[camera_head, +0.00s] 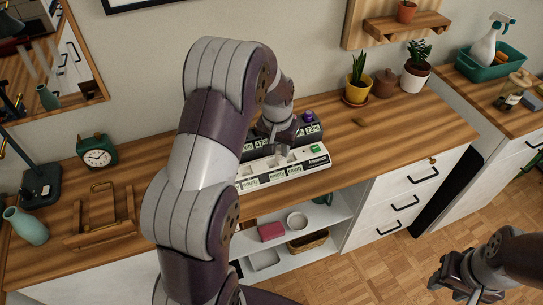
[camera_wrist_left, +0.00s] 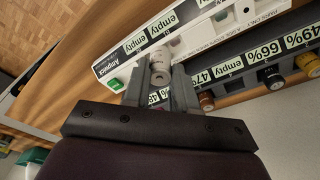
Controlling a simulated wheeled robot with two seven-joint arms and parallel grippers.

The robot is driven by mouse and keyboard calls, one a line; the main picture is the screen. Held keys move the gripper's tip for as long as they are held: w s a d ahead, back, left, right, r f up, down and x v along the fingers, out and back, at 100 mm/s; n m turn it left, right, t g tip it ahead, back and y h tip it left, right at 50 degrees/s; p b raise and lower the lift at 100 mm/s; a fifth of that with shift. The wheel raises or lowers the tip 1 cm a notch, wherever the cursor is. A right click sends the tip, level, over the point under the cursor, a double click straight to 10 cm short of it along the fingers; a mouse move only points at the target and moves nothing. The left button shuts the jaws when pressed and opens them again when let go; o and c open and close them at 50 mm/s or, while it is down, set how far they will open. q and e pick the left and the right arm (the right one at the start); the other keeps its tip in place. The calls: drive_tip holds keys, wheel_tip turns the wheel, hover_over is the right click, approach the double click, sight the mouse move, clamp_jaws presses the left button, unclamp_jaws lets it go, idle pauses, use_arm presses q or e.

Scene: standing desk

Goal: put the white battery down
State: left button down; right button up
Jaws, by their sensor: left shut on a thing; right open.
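The white battery (camera_wrist_left: 160,66) is between the fingertips of my left gripper (camera_wrist_left: 162,75) in the left wrist view. The strip also shows in the wrist view (camera_wrist_left: 205,35). I cannot tell whether the battery touches a slot. The dark charger (camera_head: 257,143) with percentage labels stands behind the white one; batteries sit in it in the wrist view (camera_wrist_left: 272,78). My right gripper (camera_head: 447,282) is open and empty above the floor at lower right.
A yellow potted plant (camera_head: 357,82), brown pot (camera_head: 385,83) and white potted plant (camera_head: 416,70) stand at the back. A wooden rack (camera_head: 103,215), clock (camera_head: 97,153) and vase (camera_head: 25,226) are at left.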

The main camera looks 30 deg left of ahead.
use_arm(q)
drive_tip(key=shift+w+a+f, duration=0.15)
drive_tip(key=shift+a+f, duration=0.3)
drive_tip(key=shift+f, duration=0.5)
drive_tip(key=shift+w+a+f, duration=0.1)
drive_tip(key=shift+a+f, duration=0.35)
drive_tip(key=shift+f, duration=0.5)
drive_tip(key=shift+w+a+f, duration=0.15)
drive_tip(key=shift+a+f, duration=0.3)
drive_tip(key=shift+f, duration=0.5)
drive_tip(key=shift+f, duration=0.1)
drive_tip(key=c, duration=0.9)
unclamp_jaws()
wheel_tip(320, 180, up, 12)
drive_tip(key=s, duration=0.2)
drive_tip(key=s+d+f, duration=0.1)
drive_tip(key=s+d, duration=0.5)
drive_tip(key=s, duration=0.2)
drive_tip(key=s+d+f+m, duration=0.1)
drive_tip(key=s+d, duration=0.5)
drive_tip(key=s, duration=0.3)
drive_tip(key=shift+s, duration=0.2)
